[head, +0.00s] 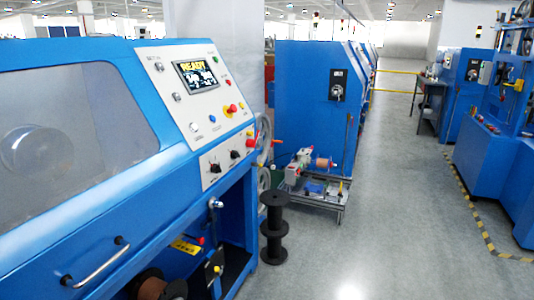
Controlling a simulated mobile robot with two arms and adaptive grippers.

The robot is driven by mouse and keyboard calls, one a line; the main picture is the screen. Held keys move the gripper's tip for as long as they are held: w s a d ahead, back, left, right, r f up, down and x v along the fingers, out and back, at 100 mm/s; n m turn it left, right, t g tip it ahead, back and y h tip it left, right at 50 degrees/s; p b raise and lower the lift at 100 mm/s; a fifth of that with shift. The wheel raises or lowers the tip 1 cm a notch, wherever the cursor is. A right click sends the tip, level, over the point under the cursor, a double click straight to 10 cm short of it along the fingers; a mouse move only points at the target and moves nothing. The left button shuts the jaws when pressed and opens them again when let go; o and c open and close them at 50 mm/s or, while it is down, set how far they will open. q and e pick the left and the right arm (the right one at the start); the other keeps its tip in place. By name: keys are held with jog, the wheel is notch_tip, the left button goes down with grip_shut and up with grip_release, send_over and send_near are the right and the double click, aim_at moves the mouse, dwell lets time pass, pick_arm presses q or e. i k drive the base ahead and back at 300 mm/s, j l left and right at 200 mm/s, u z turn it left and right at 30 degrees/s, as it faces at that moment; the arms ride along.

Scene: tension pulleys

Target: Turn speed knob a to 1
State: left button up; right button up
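The blue machine (95,190) fills the left side of the head view. Its white control panel (182,115) carries a lit display (196,75) with yellow text that looks like "READY". On the lower panel are black knobs, one at the left (214,168) and one at the right (235,154). Their labels and pointer settings are too small to read, so I cannot tell which is speed knob a. A red button on a yellow base (232,109) sits above them. Neither of my grippers is in view.
A black spool stack (273,228) stands on the floor right of the machine. A low cart (318,192) with equipment is behind it. Another blue machine (305,95) stands farther back. The grey aisle floor (400,220) is clear. A door handle (95,262) sticks out at front left.

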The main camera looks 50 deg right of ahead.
aim_at(215, 169)
jog(key=z, duration=1.5)
jog(key=u, duration=0.45)
jog(key=i+l+u, duration=0.3)
jog(key=l+u, duration=0.3)
jog(key=i+l+u, duration=0.15)
jog(key=l+u, duration=0.15)
jog(key=l, duration=0.15)
jog(key=l+u, duration=0.3)
jog(key=i+l, duration=0.05)
jog(key=l, duration=0.05)
